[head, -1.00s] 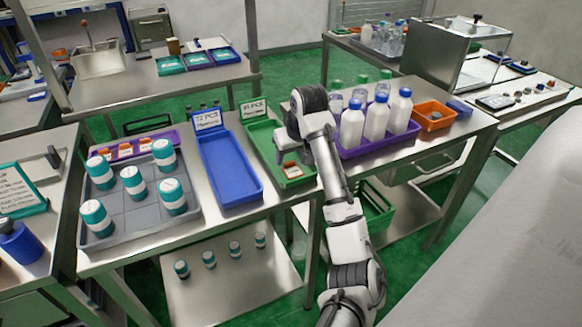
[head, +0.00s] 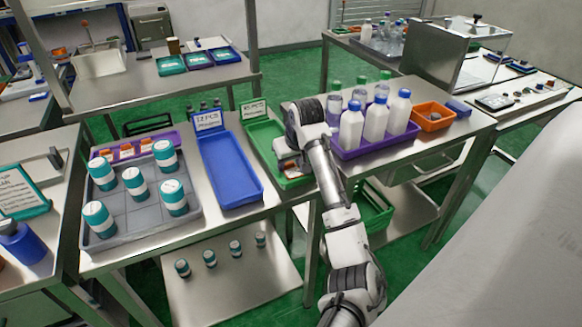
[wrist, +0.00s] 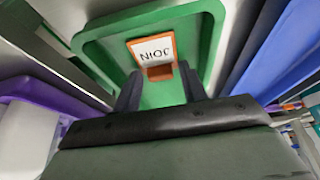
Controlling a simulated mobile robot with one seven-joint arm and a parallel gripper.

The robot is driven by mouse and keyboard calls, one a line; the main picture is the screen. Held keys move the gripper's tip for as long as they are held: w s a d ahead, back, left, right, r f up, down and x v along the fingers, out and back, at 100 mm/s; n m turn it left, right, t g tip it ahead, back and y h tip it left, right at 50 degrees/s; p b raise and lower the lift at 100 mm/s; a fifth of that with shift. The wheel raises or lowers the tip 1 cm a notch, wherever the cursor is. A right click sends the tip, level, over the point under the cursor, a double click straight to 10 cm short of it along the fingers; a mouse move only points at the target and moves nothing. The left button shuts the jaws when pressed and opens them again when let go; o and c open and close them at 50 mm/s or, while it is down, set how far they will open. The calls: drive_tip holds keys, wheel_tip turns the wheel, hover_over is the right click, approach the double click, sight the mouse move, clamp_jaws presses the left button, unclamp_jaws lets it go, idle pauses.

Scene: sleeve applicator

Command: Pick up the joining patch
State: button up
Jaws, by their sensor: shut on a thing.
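The joining patch (wrist: 152,50) is a small white piece with an orange border and the word JOIN, which appears inverted in the wrist view. My gripper (wrist: 160,80) is shut on its near orange part, with one dark finger on each side. The green tray (wrist: 110,47) lies beneath them; I cannot tell whether the patch still touches its floor. In the head view my gripper (head: 289,160) is low over the green tray (head: 262,138), and my wrist hides much of that tray. A little orange shows by the fingers there.
A blue tray (head: 230,168) stands left of the green tray. A purple tray (head: 378,145) of white bottles with blue caps stands close on the right, with an orange bin (head: 432,114) beyond. A grey tray (head: 145,205) holds several teal-and-white jars at far left.

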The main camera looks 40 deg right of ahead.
sight(291, 169)
wheel_tip(291, 169, up, 20)
drive_tip(key=b, duration=0.1)
idle(0.5)
